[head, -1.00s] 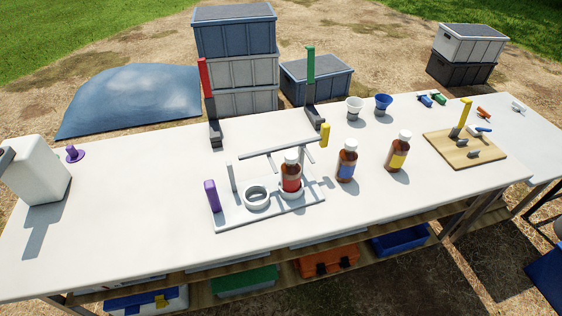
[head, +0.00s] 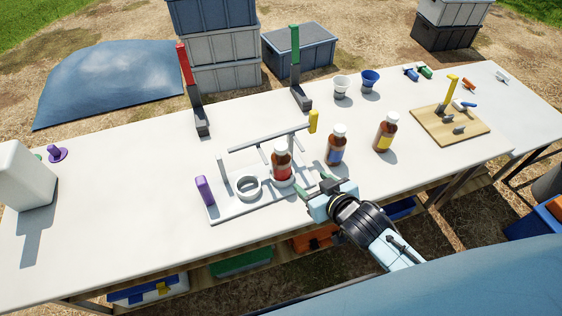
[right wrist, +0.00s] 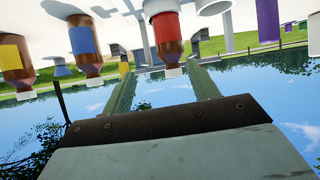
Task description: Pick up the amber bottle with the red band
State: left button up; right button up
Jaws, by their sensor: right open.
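The amber bottle with the red band (head: 281,172) stands upright, white cap up, in a ring of the white rack (head: 232,212). My right gripper (head: 313,184) is open and empty, just to the right and front of that bottle, its fingers pointing toward it. The right wrist view appears upside down; there the red-banded bottle (right wrist: 167,32) shows beyond the fingertips, between the two fingers (right wrist: 160,78), and apart from them. My left gripper is out of view.
A blue-banded amber bottle (head: 335,150) and a yellow-banded one (head: 384,136) stand to the right. An empty ring (head: 248,188) and a purple block (head: 204,190) are left on the rack. A bar with a yellow end (head: 313,121) crosses behind the bottle.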

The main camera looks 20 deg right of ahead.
jog(key=t+y, duration=0.1)
send_near(283, 149)
jog(key=shift+t, duration=0.3)
jog(key=x, duration=0.5)
jog(key=shift+w+f+b, duration=0.2)
jog(key=shift+f+b, duration=0.1)
jog(key=shift+f, duration=0.05)
jog(key=shift+b+x, duration=0.35)
jog(key=shift+x, duration=2.55)
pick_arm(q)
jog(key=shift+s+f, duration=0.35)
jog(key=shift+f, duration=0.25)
pick_arm(e)
grip_shut()
